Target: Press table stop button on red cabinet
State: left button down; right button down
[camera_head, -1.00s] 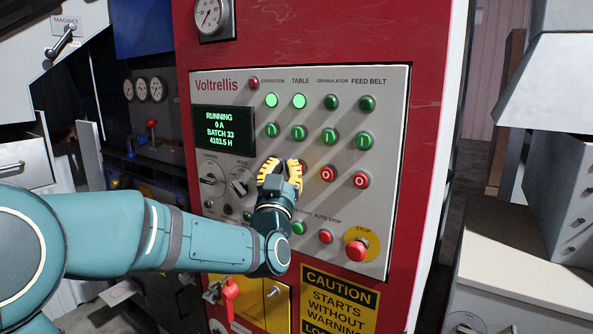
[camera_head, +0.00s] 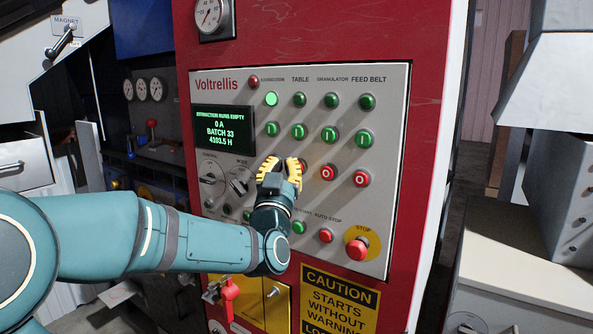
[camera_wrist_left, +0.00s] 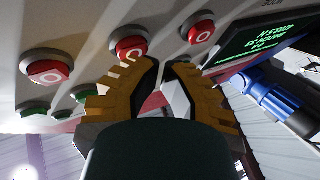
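The red cabinet (camera_head: 320,41) carries a grey control panel (camera_head: 384,206). In its TABLE column, the upper lamp (camera_head: 299,100) is dark, with a green start button (camera_head: 299,132) below. The red table stop button (camera_head: 303,168) is mostly hidden behind my left gripper (camera_head: 281,163); only its right edge shows. In the left wrist view, what looks like the same button (camera_wrist_left: 128,41) is just beyond the fingertips. I cannot tell whether they touch. My left gripper is slightly open and empty, with a narrow gap between its yellow fingertips. My right gripper is not in view.
Red stop buttons for granulator (camera_head: 328,174) and feed belt (camera_head: 361,179) sit to the right. A larger red stop button on yellow (camera_head: 356,248) is lower right. The display (camera_head: 224,130) reads "BATCH 33". The leftmost lamp (camera_head: 271,99) is lit.

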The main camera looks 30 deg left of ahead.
pick_arm(q)
jog(key=shift+s, duration=0.55)
jog(key=shift+s+a+b, duration=0.15)
jog(key=shift+s+b, duration=0.5)
jog(key=shift+s, duration=0.6)
jog(key=shift+s+a+b, duration=0.1)
jog(key=shift+s+b, duration=0.55)
jog(key=shift+s, duration=0.6)
